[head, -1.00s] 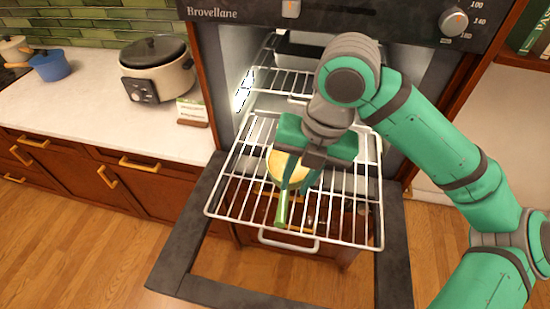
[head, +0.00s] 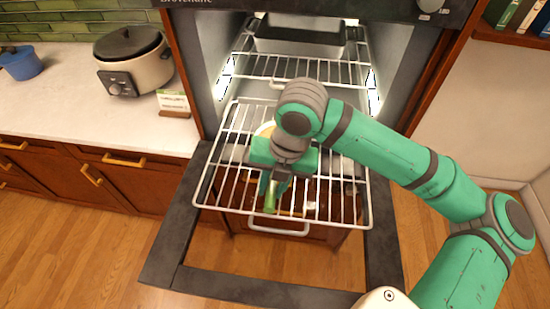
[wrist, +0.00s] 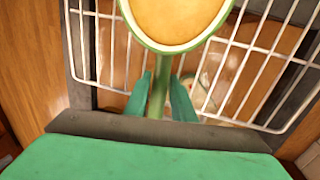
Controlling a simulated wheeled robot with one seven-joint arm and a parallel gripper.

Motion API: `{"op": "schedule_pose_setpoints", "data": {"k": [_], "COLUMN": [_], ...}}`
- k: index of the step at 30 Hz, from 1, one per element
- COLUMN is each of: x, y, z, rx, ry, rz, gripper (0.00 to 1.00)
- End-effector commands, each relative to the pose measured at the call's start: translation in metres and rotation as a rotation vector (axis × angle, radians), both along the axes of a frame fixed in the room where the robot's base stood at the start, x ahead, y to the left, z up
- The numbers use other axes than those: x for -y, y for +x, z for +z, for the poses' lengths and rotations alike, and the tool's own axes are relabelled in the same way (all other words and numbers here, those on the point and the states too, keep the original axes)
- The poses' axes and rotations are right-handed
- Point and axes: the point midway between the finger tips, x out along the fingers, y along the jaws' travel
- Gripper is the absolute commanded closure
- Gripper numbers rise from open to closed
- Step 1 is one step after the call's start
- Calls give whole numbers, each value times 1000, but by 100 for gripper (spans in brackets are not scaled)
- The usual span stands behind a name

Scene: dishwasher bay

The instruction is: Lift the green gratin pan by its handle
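The green gratin pan (wrist: 180,48), with a yellow-orange filling, lies on the pulled-out white wire rack (head: 206,178). In the head view most of the pan is hidden behind my gripper (head: 272,185), with a pale sliver of it (head: 264,128) showing above. Its green handle (head: 270,204) points toward me and shows below my fingers. In the wrist view my gripper (wrist: 160,82) has one green finger on each side of the handle (wrist: 157,98). The fingers look open, with narrow gaps beside the handle. The pan appears to rest on the rack.
The oven door (head: 165,250) hangs open under the rack. A dark tin (head: 300,42) sits on the upper rack inside the oven. A slow cooker (head: 135,62), a small card (head: 174,102) and a blue pot (head: 20,63) stand on the left counter.

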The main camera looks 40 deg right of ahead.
Motion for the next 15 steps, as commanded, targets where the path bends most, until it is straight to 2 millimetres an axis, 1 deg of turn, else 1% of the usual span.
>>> {"op": "schedule_pose_setpoints", "data": {"k": [6,7,8,9,15], "x": [0,0,0,0,0], "y": [0,0,0,0,0], "z": [-1,-1,-1,-1,0], "rx": [1,1,1,1,1], "ry": [1,1,1,1,0], "rz": [0,0,0,0,0], "gripper": [77,82,89,99,100]}}
